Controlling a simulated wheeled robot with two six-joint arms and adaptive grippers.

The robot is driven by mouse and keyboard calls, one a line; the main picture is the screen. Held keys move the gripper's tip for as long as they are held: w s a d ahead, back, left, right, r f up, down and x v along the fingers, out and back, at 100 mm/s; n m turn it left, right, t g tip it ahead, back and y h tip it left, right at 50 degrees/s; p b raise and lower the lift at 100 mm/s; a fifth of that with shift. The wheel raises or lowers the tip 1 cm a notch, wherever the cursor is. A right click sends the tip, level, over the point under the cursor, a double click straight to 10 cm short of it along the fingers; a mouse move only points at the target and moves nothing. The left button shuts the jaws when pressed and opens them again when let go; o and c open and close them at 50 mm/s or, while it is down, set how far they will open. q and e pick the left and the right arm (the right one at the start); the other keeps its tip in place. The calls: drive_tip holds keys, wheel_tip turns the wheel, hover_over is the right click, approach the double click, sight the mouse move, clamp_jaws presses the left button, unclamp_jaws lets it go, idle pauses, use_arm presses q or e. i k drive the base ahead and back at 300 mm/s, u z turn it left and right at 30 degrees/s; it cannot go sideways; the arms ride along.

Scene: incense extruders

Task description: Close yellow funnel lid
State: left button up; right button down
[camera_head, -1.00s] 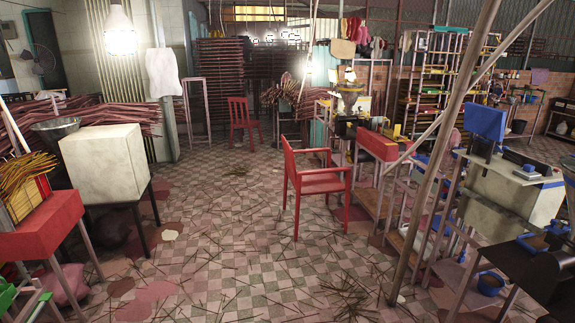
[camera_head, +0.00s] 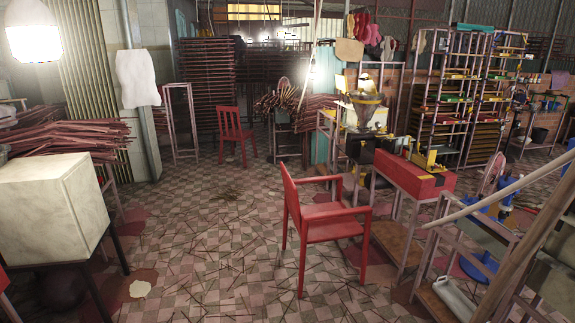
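A funnel (camera_head: 366,106) with a yellow rim stands on top of an extruder machine (camera_head: 372,145), right of the middle and some way ahead. It is small in view, and I cannot tell how its lid stands. A whitish panel rises just behind and above the funnel. Neither of my grippers shows in the view.
A red armchair (camera_head: 325,222) stands on the floor in front of the extruder. A red-topped bench (camera_head: 415,178) adjoins the machine on the right. A pale box (camera_head: 52,208) on a stand is at left. A slanting pole (camera_head: 535,240) crosses the right foreground. The tiled floor (camera_head: 205,250) between is mostly clear, with scattered sticks.

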sight(364, 83)
drive_tip(key=i, duration=0.35)
drive_tip(key=z, duration=1.3)
drive_tip(key=i, duration=3.3)
drive_tip(key=u, duration=3.6)
drive_tip(key=i, duration=2.8)
